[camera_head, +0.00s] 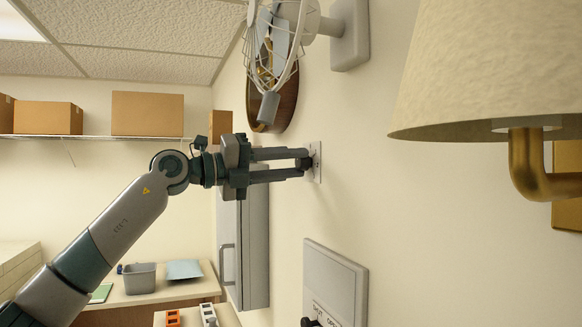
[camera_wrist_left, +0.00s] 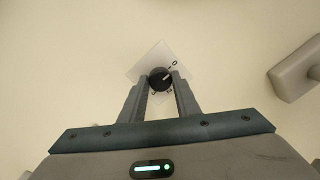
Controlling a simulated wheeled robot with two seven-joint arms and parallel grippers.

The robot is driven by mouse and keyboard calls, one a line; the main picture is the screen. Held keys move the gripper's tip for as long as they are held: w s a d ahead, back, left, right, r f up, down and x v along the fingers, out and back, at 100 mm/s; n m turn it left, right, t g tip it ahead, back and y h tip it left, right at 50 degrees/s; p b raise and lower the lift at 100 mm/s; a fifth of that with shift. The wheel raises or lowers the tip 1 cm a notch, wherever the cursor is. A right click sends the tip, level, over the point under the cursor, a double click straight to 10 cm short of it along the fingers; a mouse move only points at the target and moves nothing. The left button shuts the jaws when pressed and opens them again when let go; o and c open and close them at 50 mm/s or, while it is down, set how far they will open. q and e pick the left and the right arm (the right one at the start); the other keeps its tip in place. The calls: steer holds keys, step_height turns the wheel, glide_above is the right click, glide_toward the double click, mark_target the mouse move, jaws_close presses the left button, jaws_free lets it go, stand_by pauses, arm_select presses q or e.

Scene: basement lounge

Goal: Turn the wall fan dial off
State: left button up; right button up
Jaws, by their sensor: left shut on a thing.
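The fan dial (camera_wrist_left: 159,79) is a round black knob on a pale square plate (camera_wrist_left: 147,64) on the wall; the plate also shows edge-on in the head view (camera_head: 318,162). In the left wrist view a white line on the knob points up and right towards a mark like 0 on the plate. Other marks below the knob are partly hidden by the fingers. My left gripper (camera_head: 304,163) reaches in level from the left and is shut on the dial, one finger on each side. The wall fan (camera_head: 270,95), with a wire cage, hangs above it. My right gripper is not in view.
A lampshade (camera_head: 490,70) on a brass arm (camera_head: 527,170) juts out at the right. A grey wall box (camera_head: 335,280) with a black knob is below the dial. A grey cabinet (camera_head: 255,250) is on the wall behind my left gripper. Cardboard boxes (camera_head: 147,113) stand on a shelf.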

arm_select(q)
steer(key=shift+a+r, duration=0.1)
steer(key=o, duration=1)
steer(key=shift+o, duration=0.2)
steer(key=shift+s+a+f+b, duration=0.15)
steer(key=shift+a+f+b, duration=0.15)
steer(key=shift+a, duration=0.1)
steer(key=r+b+v, duration=0.1)
steer(key=b+v, duration=0.3)
steer(key=v, duration=1.2)
steer(key=shift+a+f, duration=0.2)
steer(key=shift+f, duration=0.1)
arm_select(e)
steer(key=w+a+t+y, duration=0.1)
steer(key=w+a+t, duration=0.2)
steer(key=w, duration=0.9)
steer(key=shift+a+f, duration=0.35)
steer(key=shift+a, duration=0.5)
